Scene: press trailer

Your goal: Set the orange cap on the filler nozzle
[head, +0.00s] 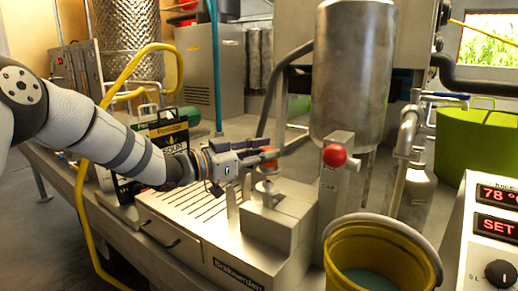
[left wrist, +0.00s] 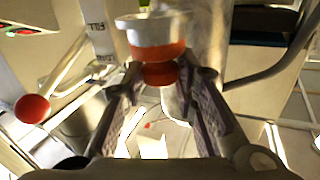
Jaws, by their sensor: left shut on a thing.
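The orange cap (head: 269,155) is between the fingertips of my left gripper (head: 262,156), just above the block with the filler nozzle (head: 266,188). In the left wrist view my left gripper (left wrist: 165,88) is shut on the narrow orange part of the cap (left wrist: 160,73). A wider orange band (left wrist: 157,51) lies against the pale metal nozzle (left wrist: 150,29), in line with it. I see no clear gap there, but cannot tell whether the cap is fully seated. My right gripper is not in view.
A red ball knob (head: 334,155) on a metal post stands just right of the nozzle. A yellow bucket (head: 376,232) is in front right. A steel tank (head: 352,75) stands behind. The slotted drain tray (head: 190,208) to the left is clear.

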